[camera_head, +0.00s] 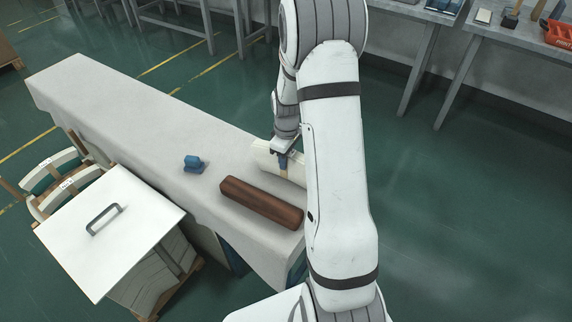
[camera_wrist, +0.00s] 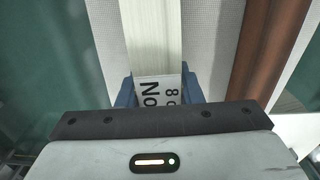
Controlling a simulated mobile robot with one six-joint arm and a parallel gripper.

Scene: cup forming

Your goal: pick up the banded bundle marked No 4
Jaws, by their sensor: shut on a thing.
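My gripper (camera_head: 285,163) is at the right part of the cloth-covered table, shut on a pale bundle (camera_head: 264,156). In the wrist view the blue fingers of my gripper (camera_wrist: 160,88) stand on both sides of the pale bundle (camera_wrist: 152,38). A white label (camera_wrist: 160,90) on it reads "No" with what looks like an 8, partly cut off by the gripper body. My arm hides part of the bundle in the head view.
A brown beam (camera_head: 262,203) lies on the table (camera_head: 120,100) near the gripper. A small blue object (camera_head: 194,163) lies left of it. A white-lidded box (camera_head: 110,232) with a handle stands in front. Workbenches (camera_head: 495,35) stand at the back; the table's far left is clear.

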